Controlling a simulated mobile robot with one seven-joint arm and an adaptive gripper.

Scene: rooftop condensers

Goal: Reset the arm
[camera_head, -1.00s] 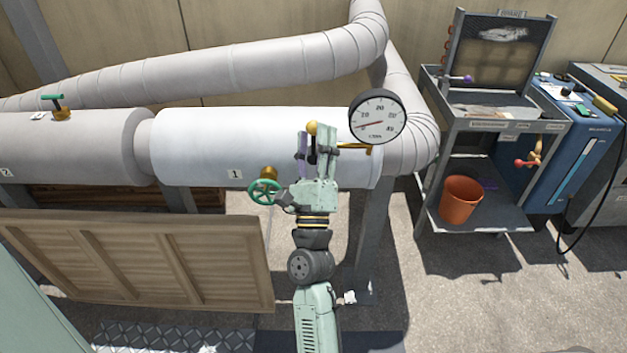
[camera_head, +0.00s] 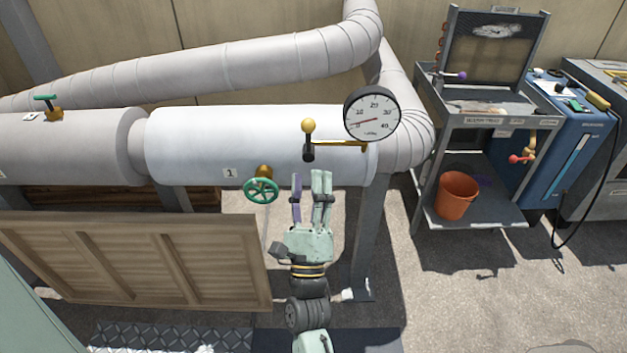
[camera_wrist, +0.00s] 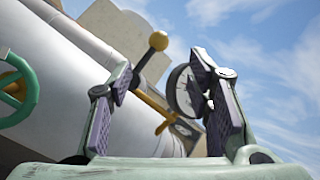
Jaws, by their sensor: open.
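My gripper (camera_head: 309,182) is open and empty in front of the white pipe, below a black lever with a yellow ball knob (camera_head: 308,126). A gap separates the fingertips from the lever in the head view. In the wrist view my gripper (camera_wrist: 168,95) has its two purple-padded fingers spread wide. The ball-knob lever (camera_wrist: 150,56) and a round gauge (camera_wrist: 183,90) show beyond them. My arm reaches up from the bottom of the head view.
The white pipe (camera_head: 200,135) carries a green handwheel (camera_head: 260,190), left of my gripper, and a dial gauge (camera_head: 372,114). A wooden panel (camera_head: 130,258) stands at lower left. A grey cart (camera_head: 490,125) with an orange bucket (camera_head: 456,194) stands right. Concrete floor between is clear.

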